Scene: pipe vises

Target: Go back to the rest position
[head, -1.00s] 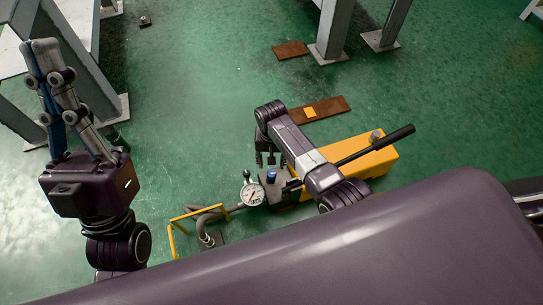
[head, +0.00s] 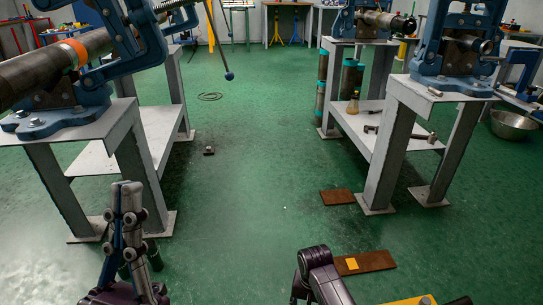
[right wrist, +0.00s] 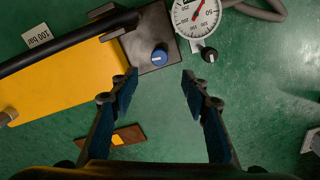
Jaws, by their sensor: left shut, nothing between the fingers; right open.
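My left gripper (head: 126,188) stands upright at the lower left of the head view. Its fingers are together with nothing between them. My right arm (head: 322,272) shows at the bottom of the head view, where its gripper is mostly cut off. In the right wrist view my right gripper (right wrist: 160,80) is open and empty. Its fingertips are apart, with the blue knob (right wrist: 160,55) of a hand pump showing beyond them. The pump's yellow body (right wrist: 65,90) is at the left, and its gauge (right wrist: 197,15) is at the top.
A grey stand (head: 130,150) with a blue vise holding a pipe (head: 60,65) is at the left. Two grey stands with vises (head: 358,55) (head: 462,60) are at the right. Brown plates (head: 337,196) lie on the green floor.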

